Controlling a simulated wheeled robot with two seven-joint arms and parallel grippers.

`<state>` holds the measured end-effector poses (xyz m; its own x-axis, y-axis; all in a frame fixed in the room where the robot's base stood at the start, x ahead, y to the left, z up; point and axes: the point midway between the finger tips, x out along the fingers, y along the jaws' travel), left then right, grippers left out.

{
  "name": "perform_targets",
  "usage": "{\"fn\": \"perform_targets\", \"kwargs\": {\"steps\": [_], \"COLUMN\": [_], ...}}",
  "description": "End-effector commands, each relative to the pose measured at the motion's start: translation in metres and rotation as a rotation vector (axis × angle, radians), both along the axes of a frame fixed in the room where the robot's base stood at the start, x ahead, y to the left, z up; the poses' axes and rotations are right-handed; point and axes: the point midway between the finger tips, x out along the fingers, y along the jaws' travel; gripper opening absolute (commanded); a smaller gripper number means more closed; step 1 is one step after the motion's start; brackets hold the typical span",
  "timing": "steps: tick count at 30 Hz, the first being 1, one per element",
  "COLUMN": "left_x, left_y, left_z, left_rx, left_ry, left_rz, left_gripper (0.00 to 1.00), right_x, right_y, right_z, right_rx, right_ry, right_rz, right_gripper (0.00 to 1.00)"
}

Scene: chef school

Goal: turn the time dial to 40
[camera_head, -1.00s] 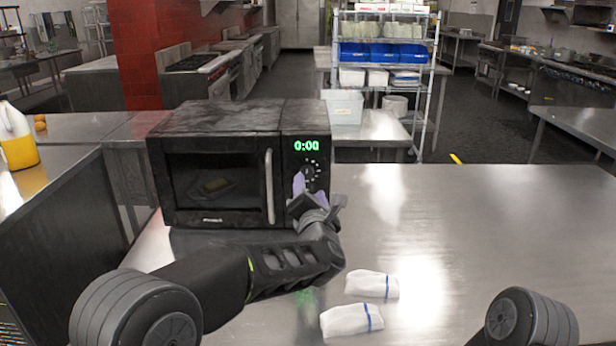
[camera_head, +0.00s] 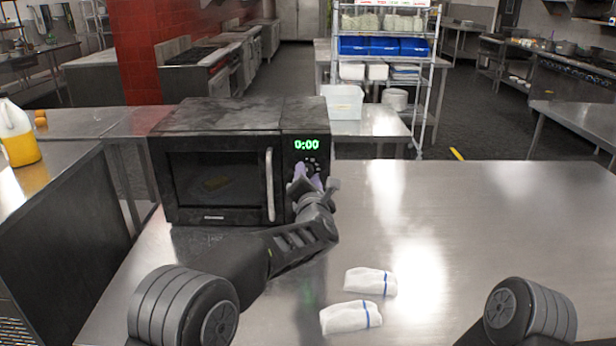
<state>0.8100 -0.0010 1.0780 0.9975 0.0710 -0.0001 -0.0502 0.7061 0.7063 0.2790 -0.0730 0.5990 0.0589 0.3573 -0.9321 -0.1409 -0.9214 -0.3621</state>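The black microwave (camera_head: 225,118) stands on the steel table, its door shut and its green display (camera_head: 307,144) reading 0:00. The time dial (camera_head: 311,167) is on the panel below the display, and my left gripper partly hides it. My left gripper (camera_head: 307,178) is in front of the panel with its purple-grey fingertips at or just below the dial. Whether the fingers touch the dial, and how far apart they are, I cannot tell. My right gripper is out of view; only a part of my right arm shows at the lower right.
Two white rolled cloths (camera_head: 370,281) with blue stripes lie on the steel table (camera_head: 480,230) right of my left arm. The table's right side is clear. A jug (camera_head: 18,135) with yellow contents stands on the left counter.

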Motion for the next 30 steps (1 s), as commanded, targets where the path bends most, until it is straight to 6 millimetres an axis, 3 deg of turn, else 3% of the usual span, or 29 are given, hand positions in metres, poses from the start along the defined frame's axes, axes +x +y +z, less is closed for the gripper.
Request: {"fn": "perform_targets", "kwargs": {"steps": [13,30], "left_x": [-0.0002,-0.0002], "left_y": [-0.0001,0.0001], "left_z": [0.0001,-0.0016], "left_rx": [0.000,0.072], "left_ry": [0.000,-0.001], "left_rz": [0.000,0.000], "left_gripper": [0.00,0.00], "right_x": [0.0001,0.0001], "right_y": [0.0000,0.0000], "right_z": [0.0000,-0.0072], "right_rx": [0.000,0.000], "right_ry": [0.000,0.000], "right_rz": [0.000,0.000], "right_gripper": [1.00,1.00]}}
